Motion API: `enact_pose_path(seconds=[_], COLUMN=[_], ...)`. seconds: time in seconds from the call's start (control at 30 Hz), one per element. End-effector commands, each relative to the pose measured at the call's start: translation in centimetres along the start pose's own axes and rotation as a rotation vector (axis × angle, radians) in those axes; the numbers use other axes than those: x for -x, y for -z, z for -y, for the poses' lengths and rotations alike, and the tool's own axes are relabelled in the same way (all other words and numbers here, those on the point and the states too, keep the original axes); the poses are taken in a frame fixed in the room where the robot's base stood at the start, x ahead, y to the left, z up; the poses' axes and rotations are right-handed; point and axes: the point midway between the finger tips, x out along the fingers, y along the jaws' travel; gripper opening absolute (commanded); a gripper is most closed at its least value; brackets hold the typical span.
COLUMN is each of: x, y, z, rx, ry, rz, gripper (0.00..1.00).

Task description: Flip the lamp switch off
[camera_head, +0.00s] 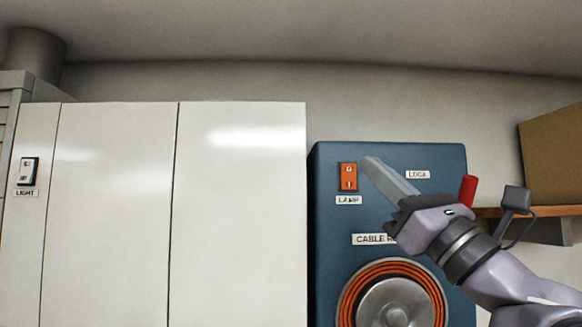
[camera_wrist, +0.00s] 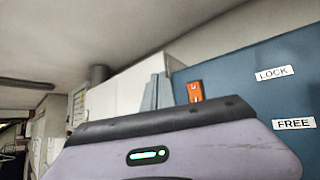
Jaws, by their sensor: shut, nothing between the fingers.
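The lamp switch (camera_head: 348,177) is an orange rocker marked 0 and I, set on the blue panel (camera_head: 330,240) above a "LAMP" label (camera_head: 348,200). My gripper (camera_head: 368,162) is shut and empty, its fingertips just right of the switch in the head view. I cannot tell whether they touch the panel. In the wrist view the orange switch (camera_wrist: 195,91) shows just right of my grey fingers (camera_wrist: 156,92). Its lower part is hidden behind my gripper body. Which side of the rocker is pressed in is too small to tell.
A separate "LIGHT" switch (camera_head: 28,171) is on the far-left white panel. A cable reel (camera_head: 393,305) sits below on the blue panel. A red handle (camera_head: 467,190) stands near my wrist. "LOCK" (camera_head: 418,174) and "FREE" (camera_wrist: 294,123) labels are on the panel. A cardboard box (camera_head: 553,160) sits on a shelf at right.

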Motion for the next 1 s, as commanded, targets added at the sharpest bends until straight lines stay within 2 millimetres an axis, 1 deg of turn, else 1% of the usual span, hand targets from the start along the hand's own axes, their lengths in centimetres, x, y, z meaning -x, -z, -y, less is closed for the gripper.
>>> enact_pose_path(seconds=[0.17, 0.4, 0.6, 0.77, 1.0], x=[-0.9, -3.5, -5.4, -6.0, -6.1], y=[0.6, 2.3, 3.6, 4.3, 4.5], z=[0.7, 2.5, 3.7, 4.3, 4.5], rx=[-0.002, -0.002, 0.000, 0.000, 0.001], ry=[0.000, 0.000, -0.001, -0.001, 0.000], rz=[-0.002, -0.003, -0.002, -0.002, -0.002], gripper=[0.00, 0.00, 0.00, 0.00, 0.00])
